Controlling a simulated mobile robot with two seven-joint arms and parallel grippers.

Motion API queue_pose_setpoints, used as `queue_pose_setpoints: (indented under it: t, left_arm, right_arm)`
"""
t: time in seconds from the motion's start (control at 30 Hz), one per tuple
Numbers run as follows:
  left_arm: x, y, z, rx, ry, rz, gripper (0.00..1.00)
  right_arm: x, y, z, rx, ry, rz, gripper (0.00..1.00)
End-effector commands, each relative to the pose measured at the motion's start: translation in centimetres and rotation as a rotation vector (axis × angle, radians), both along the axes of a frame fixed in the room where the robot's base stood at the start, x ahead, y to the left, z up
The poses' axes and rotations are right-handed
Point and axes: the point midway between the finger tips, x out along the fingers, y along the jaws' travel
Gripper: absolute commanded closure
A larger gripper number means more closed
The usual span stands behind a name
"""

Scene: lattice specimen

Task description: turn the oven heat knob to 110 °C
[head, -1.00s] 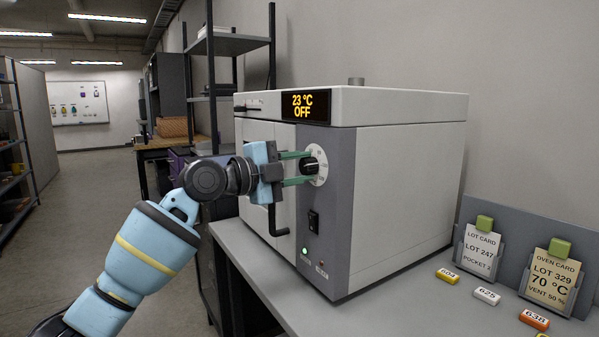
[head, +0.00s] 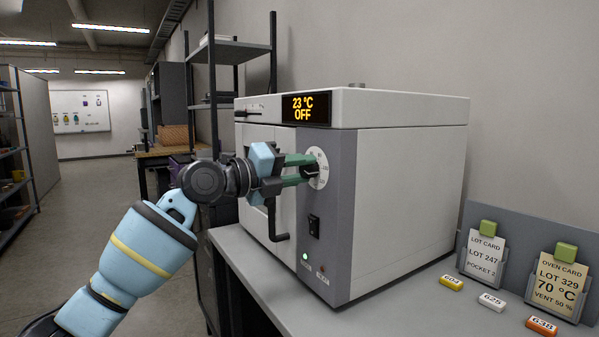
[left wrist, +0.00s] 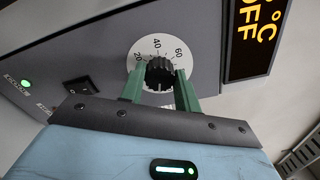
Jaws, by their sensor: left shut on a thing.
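The oven (head: 405,190) is a white box with a grey front panel, standing on the bench. Its black heat knob (head: 310,171) sits on a white round dial (head: 321,158). In the left wrist view the knob (left wrist: 160,74) is ridged and the dial (left wrist: 148,46) shows 20, 40 and 60; its lower part is hidden. My left gripper (head: 311,168) has its green fingers shut on the knob, one on each side, also in the left wrist view (left wrist: 160,88). The display (head: 305,107) reads 23 °C OFF. My right gripper is not in view.
A black switch (head: 314,226) and a lit green lamp (head: 305,257) are below the knob. A dark door handle (head: 278,237) hangs close under my gripper. An oven card (head: 557,285) reads 70 °C. Several numbered tags, one yellow (head: 451,283), lie on the bench.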

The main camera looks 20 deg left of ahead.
Motion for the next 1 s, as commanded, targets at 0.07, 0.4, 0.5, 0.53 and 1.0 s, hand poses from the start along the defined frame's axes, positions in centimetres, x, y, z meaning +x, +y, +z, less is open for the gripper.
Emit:
queue_pose_setpoints:
  t: [0.07, 0.4, 0.5, 0.53, 1.0]
  left_arm:
    - [0.01, 0.00, -0.08, 0.011, -0.006, 0.000, 0.91]
    - [0.01, 0.00, -0.08, 0.021, -0.014, 0.000, 0.91]
    - [0.01, 0.00, -0.09, 0.021, -0.014, 0.000, 0.91]
    - [0.01, 0.00, -0.09, 0.020, -0.013, 0.000, 0.91]
    - [-0.06, 0.07, -0.04, 0.019, -0.014, 0.000, 0.46]
  right_arm:
    - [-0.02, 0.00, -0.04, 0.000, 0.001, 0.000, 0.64]
    - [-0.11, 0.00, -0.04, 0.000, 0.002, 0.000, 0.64]
    - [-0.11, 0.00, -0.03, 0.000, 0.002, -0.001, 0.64]
    - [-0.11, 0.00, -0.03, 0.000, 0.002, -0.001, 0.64]
    - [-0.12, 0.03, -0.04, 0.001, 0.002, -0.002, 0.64]
